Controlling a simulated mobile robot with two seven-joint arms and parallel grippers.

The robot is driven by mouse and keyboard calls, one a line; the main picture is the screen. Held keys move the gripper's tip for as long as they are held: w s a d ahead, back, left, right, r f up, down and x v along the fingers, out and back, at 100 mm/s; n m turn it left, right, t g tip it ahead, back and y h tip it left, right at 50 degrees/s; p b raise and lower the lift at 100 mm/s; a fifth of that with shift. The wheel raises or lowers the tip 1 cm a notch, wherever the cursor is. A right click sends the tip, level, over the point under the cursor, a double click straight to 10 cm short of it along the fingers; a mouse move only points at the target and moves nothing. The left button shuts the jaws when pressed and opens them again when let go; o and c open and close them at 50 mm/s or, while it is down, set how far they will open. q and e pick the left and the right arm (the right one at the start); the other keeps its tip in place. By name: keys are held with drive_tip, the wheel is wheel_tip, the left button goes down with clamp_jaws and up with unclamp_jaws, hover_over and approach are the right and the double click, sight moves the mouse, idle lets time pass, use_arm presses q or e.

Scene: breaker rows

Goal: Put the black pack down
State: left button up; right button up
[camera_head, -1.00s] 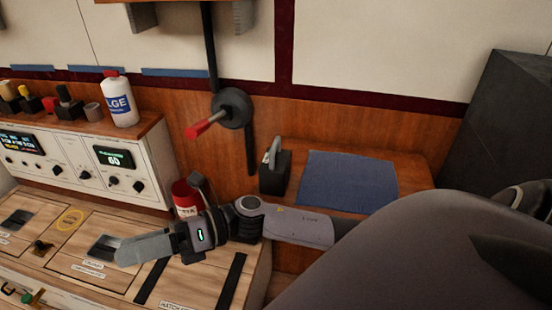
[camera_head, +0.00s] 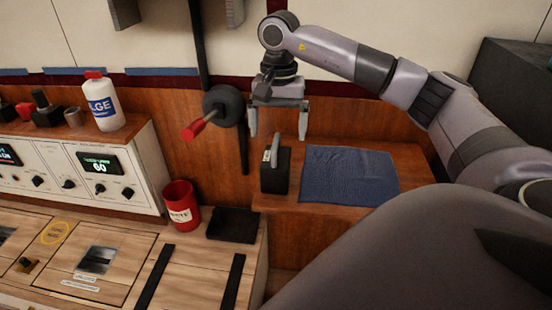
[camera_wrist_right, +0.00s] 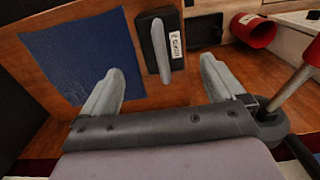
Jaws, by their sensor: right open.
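The black pack (camera_head: 274,172) stands upright on the wooden side bench, just left of the blue mat. It has a grey handle on top and a pale label, which reads more clearly on the pack in the right wrist view (camera_wrist_right: 153,44). My right gripper (camera_head: 279,136) is open and empty, above and slightly behind the pack. In the right wrist view its two fingers (camera_wrist_right: 160,85) are spread apart, with the grey handle lying between and beyond them. My left gripper is in neither view.
The blue mat (camera_head: 348,177) lies flat and bare on the bench. A red-handled lever (camera_head: 196,128) sticks out of the wall left of the gripper. A red cup (camera_head: 181,207) and a black tray (camera_head: 232,225) stand on the console. A white bottle (camera_head: 101,103) stands further left.

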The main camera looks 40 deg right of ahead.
sight(276, 140)
drive_tip(key=shift+d+f, duration=0.1)
drive_tip(key=shift+d, duration=0.15)
drive_tip(key=f, duration=0.2)
drive_tip(key=a+f, duration=0.1)
drive_tip(key=f, duration=0.2)
drive_tip(key=shift+a+f+p, duration=0.1)
drive_tip(key=shift+f+p, duration=0.1)
drive_tip(key=shift+p, duration=0.1)
drive_tip(key=shift+f, duration=0.55)
clamp_jaws()
drive_tip(key=shift+w+r, duration=0.1)
drive_tip(key=shift+r, duration=0.1)
